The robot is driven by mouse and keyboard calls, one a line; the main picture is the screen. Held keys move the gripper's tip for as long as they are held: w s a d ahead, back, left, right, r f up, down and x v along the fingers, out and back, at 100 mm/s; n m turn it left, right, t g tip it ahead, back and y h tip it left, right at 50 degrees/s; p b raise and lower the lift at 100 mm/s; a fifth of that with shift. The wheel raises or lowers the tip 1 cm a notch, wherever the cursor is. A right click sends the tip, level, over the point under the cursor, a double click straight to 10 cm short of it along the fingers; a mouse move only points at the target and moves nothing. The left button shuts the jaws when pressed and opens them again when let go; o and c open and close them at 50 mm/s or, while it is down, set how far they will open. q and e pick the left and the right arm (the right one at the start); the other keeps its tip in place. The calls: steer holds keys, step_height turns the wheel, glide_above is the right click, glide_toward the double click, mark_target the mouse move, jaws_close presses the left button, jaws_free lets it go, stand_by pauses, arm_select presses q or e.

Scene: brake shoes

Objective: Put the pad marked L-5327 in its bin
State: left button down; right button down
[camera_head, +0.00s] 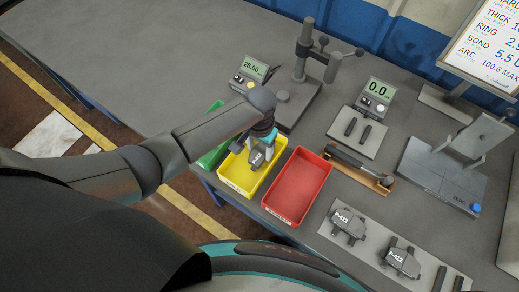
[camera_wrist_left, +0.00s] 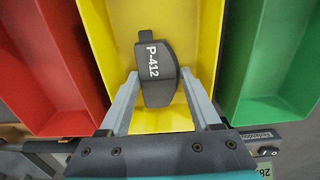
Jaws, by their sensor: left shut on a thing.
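My left gripper (camera_head: 264,147) is shut on a dark grey pad (camera_head: 257,160), and its arm comes in from the left. In the left wrist view the pad (camera_wrist_left: 158,62) lies between the two fingers of the gripper (camera_wrist_left: 163,82), and its white marking reads P-412. I see no marking L-5327 on any pad. The pad is over or inside the yellow bin (camera_head: 239,187), which also fills the middle of the wrist view (camera_wrist_left: 196,30). I cannot tell whether it touches the bin floor. My right gripper is not in view.
A red bin (camera_head: 298,187) and a green bin (camera_head: 213,157) flank the yellow one. Two pads (camera_head: 349,224) (camera_head: 403,259) marked P-412 lie on a grey plate at the front right. Gauges, a press stand (camera_head: 298,95) and a tool in a wooden holder (camera_head: 360,172) stand beyond.

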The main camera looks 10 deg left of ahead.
mark_target(260, 152)
arm_select(q)
steer(key=shift+f, duration=0.35)
steer(key=shift+f, duration=0.1)
steer(key=shift+c, duration=1.8)
jaws_free()
step_height(260, 152, up, 12)
steer(key=p, duration=0.3)
